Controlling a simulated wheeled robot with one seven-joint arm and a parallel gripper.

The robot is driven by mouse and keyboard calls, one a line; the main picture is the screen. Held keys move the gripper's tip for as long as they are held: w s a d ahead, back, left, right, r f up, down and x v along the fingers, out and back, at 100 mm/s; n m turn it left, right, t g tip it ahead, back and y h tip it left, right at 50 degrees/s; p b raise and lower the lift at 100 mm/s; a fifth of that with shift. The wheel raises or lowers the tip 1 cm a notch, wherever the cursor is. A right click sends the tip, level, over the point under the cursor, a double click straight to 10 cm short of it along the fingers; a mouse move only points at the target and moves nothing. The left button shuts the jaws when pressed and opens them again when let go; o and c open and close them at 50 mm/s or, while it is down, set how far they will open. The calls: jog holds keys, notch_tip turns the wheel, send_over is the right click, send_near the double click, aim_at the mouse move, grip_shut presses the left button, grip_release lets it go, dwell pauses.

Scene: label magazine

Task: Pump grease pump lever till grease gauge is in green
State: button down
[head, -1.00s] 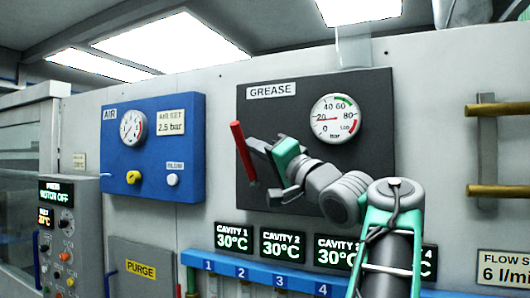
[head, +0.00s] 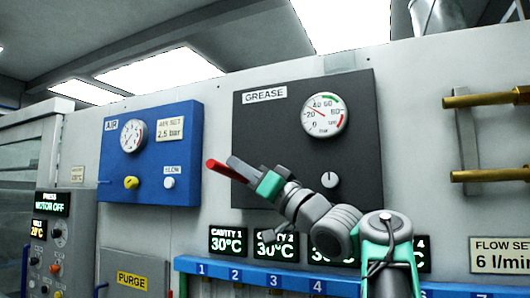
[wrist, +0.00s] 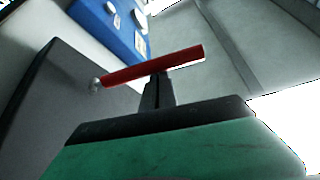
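The red grease pump lever (head: 228,171) sticks out from the lower left of the dark grease panel (head: 262,135), its free end tilted only slightly upward to the left. My gripper (head: 236,164) is at the lever, with its dark fingers along the upper side. In the wrist view the lever (wrist: 150,67) crosses at the tips of my gripper (wrist: 157,80). The fingers look closed together, against the lever rather than around it. The grease gauge (head: 323,107) has its needle pointing up-left, between 20 and 40. Its green band is further clockwise, near the top right.
The blue air panel (head: 152,155) with its own gauge and yellow knob is left of the lever. Cavity displays (head: 228,240) and a blue numbered manifold (head: 270,278) lie below. Brass pipes (head: 490,98) are at the right. A white knob (head: 329,180) sits below the grease gauge.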

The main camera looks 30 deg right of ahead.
jog(key=shift+w+f, duration=0.1)
jog(key=shift+f, duration=0.5)
jog(key=shift+f+b, duration=0.2)
jog(key=shift+b, duration=0.15)
